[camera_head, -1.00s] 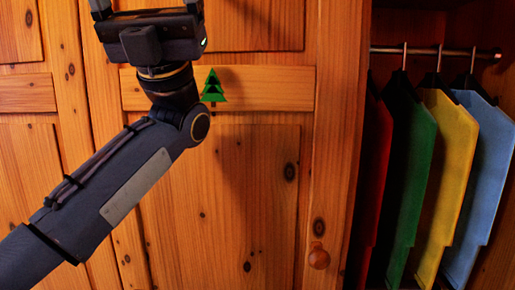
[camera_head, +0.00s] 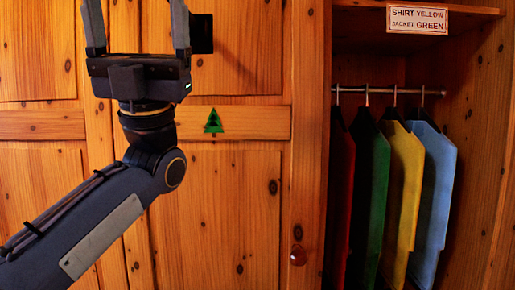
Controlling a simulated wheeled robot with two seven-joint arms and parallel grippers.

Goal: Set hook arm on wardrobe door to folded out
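The wooden wardrobe door (camera_head: 230,200) fills the middle of the head view, with a green tree emblem on its cross rail. My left gripper (camera_head: 137,22) is in front of the door at upper left, fingers pointing up and wide apart, with nothing seen between them. The fingertips reach the top edge of the picture. A dark square plate (camera_head: 203,33) on the upper door panel shows just right of the right finger, which partly hides it. It may belong to the hook, but I cannot make out a hook arm or its position. My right gripper is not in view.
The wardrobe's right side is open, with red, green, yellow and blue garments (camera_head: 406,190) hanging from a rail (camera_head: 350,89). A sign (camera_head: 417,19) on the shelf edge reads "SHIRT YELLOW, JACKET GREEN".

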